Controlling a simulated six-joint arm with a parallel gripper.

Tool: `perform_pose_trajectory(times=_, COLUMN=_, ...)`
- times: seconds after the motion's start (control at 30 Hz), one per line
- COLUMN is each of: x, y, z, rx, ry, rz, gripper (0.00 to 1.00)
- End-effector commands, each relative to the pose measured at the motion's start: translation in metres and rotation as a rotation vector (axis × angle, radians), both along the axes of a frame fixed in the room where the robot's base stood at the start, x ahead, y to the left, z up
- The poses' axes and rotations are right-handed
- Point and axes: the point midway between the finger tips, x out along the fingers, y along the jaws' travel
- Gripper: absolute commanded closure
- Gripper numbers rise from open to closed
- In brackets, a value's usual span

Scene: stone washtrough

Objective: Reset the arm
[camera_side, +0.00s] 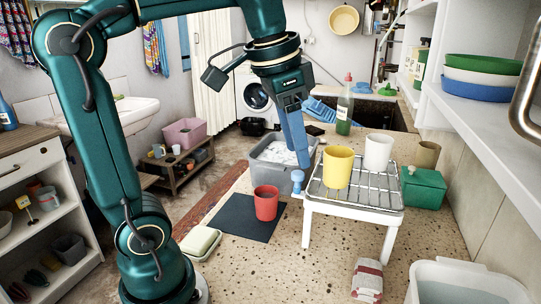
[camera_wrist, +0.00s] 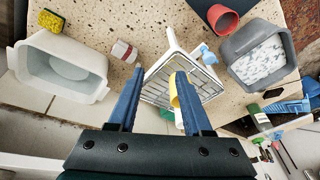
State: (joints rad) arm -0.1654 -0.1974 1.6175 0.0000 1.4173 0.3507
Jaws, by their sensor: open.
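My gripper (camera_side: 299,162) is open, its two blue fingers pointing down in the side view, with nothing between them. The fingers also show in the wrist view (camera_wrist: 160,74), spread apart over the wire rack (camera_wrist: 152,90). In the side view the white-legged rack (camera_side: 345,207) stands on the counter, beside and in front of the fingers. A yellow cup (camera_side: 338,167) and a white cup (camera_side: 378,152) stand upright on it. In the wrist view the right finger partly hides the yellow cup (camera_wrist: 173,90). A red cup (camera_side: 266,203) stands on a dark mat (camera_side: 237,218).
A grey tub (camera_side: 262,153) with whitish contents stands behind the mat. A green bottle (camera_side: 344,112) is behind the rack, a green box (camera_side: 423,188) right of it. A white basin (camera_side: 425,275) and a wrapped roll (camera_side: 367,280) are in front. A shelf (camera_side: 470,110) overhangs the right.

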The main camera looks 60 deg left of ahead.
Motion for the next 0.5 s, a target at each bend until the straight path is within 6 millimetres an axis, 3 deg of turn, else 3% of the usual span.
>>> perform_pose_trajectory(times=0.1, x=-0.028, y=-0.017, z=-0.012, rx=-0.012, ry=-0.061, rz=-0.005, gripper=0.50)
perform_pose_trajectory(times=0.3, x=-0.063, y=-0.034, z=-0.048, rx=-0.051, ry=-0.142, rz=0.024, gripper=0.50)
perform_pose_trajectory(times=0.5, x=-0.080, y=-0.039, z=-0.085, rx=-0.092, ry=-0.171, rz=0.092, gripper=0.50)
